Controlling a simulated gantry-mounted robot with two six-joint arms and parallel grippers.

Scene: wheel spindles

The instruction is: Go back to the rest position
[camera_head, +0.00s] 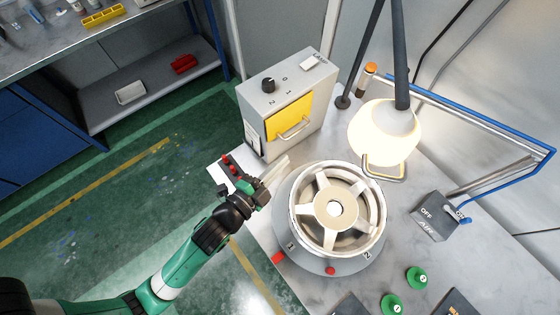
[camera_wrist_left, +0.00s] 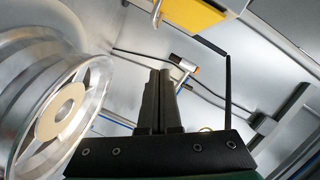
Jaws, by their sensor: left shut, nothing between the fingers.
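My left gripper (camera_head: 275,172) is shut and empty. In the head view it is just left of the wheel, in front of the grey box, above the table's left edge. In the left wrist view its two fingers (camera_wrist_left: 160,100) lie side by side. A silver spoked wheel (camera_head: 318,195) sits on a round grey base (camera_head: 300,254) marked 1 and 2. The wheel also shows at the left of the left wrist view (camera_wrist_left: 72,125). My right gripper is not in view.
A grey box (camera_head: 271,101) with a yellow drawer (camera_head: 289,116) stands behind the gripper. A lit lamp (camera_head: 380,135) hangs right of it. An air switch box (camera_head: 434,218) and green knobs (camera_head: 416,278) are at the right. Open floor (camera_head: 130,220) lies left.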

